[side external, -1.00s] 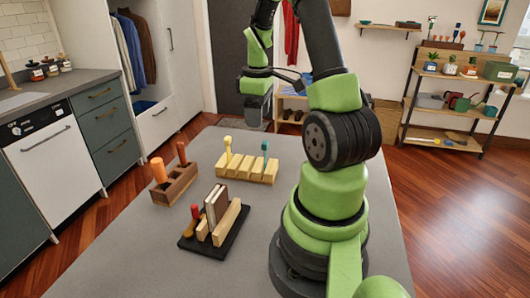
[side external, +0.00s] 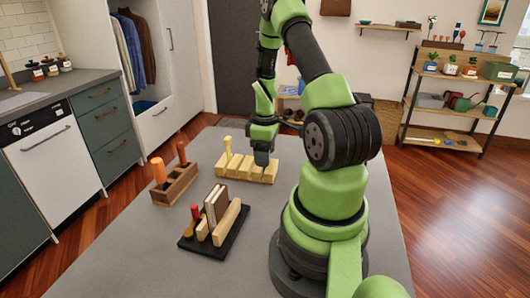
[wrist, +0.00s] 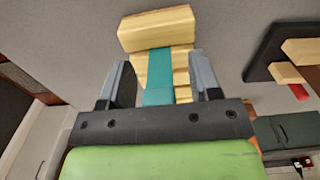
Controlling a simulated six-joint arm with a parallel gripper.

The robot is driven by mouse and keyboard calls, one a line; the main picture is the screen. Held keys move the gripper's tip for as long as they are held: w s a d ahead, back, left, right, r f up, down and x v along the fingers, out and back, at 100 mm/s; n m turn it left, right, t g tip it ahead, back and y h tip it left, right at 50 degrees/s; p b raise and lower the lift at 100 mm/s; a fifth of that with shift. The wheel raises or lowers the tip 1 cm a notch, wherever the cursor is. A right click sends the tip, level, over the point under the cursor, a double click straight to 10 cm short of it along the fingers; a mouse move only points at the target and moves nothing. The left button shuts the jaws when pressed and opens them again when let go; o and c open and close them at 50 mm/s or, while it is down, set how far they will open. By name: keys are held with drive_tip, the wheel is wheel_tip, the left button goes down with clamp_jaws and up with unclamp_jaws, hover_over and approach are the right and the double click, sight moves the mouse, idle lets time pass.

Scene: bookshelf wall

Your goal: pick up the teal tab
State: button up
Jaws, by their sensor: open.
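The teal tab (wrist: 158,72) shows in the wrist view as a flat strip standing in the pale wooden slotted rack (wrist: 155,30). My gripper (wrist: 159,76) is open, with one finger on each side of the tab and a visible gap on both sides. In the side view my gripper (side external: 262,160) is low over the right end of the rack (side external: 235,166) and hides the teal tab. I cannot tell how far down the fingers reach along the tab.
A brown wooden holder (side external: 175,187) with orange-handled items is to the left. A black base (side external: 188,243) with upright books and blocks is in front. The grey table (side external: 130,250) is clear at the front left.

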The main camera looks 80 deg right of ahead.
drive_tip(key=c, duration=1)
drive_tip(key=shift+r, duration=0.1)
drive_tip(key=shift+r, duration=0.45)
drive_tip(key=r, duration=0.8)
drive_tip(key=shift+w+a+r, duration=0.15)
drive_tip(key=shift+w+r, duration=0.05)
drive_tip(key=shift+r, duration=0.15)
drive_tip(key=shift+m, duration=0.4)
drive_tip(key=w+a+r, duration=0.1)
drive_tip(key=a, duration=0.6)
drive_tip(key=w+a+r, duration=0.1)
drive_tip(key=a+r, duration=0.1)
drive_tip(key=a, duration=0.5)
drive_tip(key=w+a+r, duration=0.2)
drive_tip(key=a, duration=0.5)
